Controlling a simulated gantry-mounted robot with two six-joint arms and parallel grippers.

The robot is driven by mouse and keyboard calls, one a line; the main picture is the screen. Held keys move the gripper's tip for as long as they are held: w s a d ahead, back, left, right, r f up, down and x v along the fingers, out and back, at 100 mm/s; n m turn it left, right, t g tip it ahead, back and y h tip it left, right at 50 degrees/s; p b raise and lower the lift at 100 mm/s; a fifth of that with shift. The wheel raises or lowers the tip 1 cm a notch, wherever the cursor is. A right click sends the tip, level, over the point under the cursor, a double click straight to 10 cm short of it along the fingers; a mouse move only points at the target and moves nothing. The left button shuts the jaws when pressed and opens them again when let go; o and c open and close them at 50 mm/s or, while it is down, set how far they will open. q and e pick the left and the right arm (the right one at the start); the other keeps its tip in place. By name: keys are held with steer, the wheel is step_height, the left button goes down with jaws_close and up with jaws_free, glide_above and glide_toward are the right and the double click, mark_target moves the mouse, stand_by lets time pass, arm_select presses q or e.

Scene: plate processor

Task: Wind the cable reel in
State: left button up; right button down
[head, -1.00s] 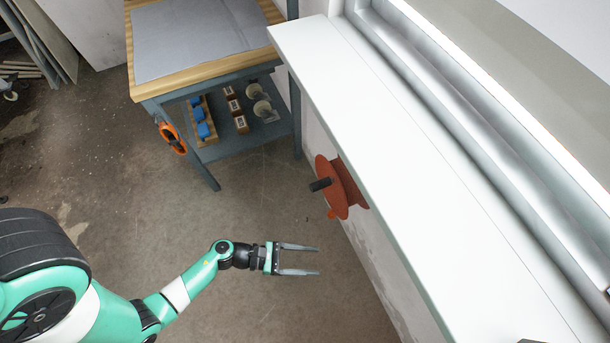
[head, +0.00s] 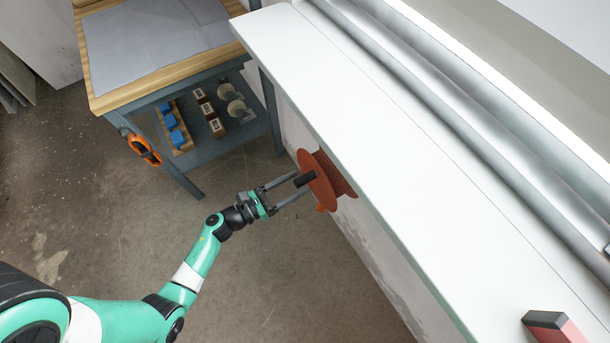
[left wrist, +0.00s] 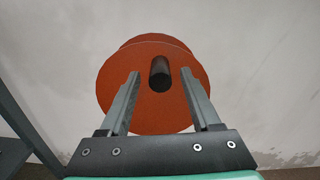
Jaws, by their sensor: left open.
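The orange-red cable reel (head: 319,181) is mounted on the wall below the white counter. A black crank handle (head: 305,178) sticks out from its face toward me. My left gripper (head: 292,188) is open, with its fingers pointing at the reel and the handle between or just ahead of the fingertips. In the left wrist view the reel (left wrist: 152,105) fills the middle, and the handle (left wrist: 159,72) lies between the two open fingers (left wrist: 160,85), near their tips. I cannot tell whether a finger touches it. The cable is not visible. My right gripper is not in view.
The white counter (head: 400,170) overhangs the reel's upper back side. A red and dark object (head: 553,328) lies on the counter. The floor between is clear.

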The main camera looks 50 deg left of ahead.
mark_target(314, 174)
arm_select(q)
steer(key=shift+w+d+b, duration=0.15)
steer(key=shift+w+d, duration=0.05)
steer(key=shift+w, duration=0.8)
steer(key=shift+w+d+b, duration=0.15)
steer(key=shift+w, duration=0.8)
jaws_close()
